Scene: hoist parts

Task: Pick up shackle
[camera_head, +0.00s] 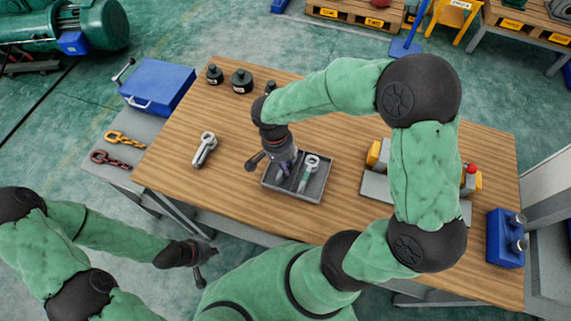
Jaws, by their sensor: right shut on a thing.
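A grey tray (318,196) with a divider sits on the wooden table. A silver shackle (308,170) lies in its right compartment. Another silver shackle (204,148) lies on the bare wood left of the tray. My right gripper (283,169) points down into the tray's left compartment. It is shut on a grey metal part, probably a shackle, mostly hidden by the fingers. My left gripper (198,271) hangs in front of the table's front edge, away from the parts. Its finger opening is too small to judge.
Several dark weights (241,80) stand at the table's back left. A grey and yellow fixture (376,187) is right of the tray, partly behind my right arm. A blue block (504,240) stands at the right edge. A blue toolbox (158,86) and chains (122,138) lie on the left side bench.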

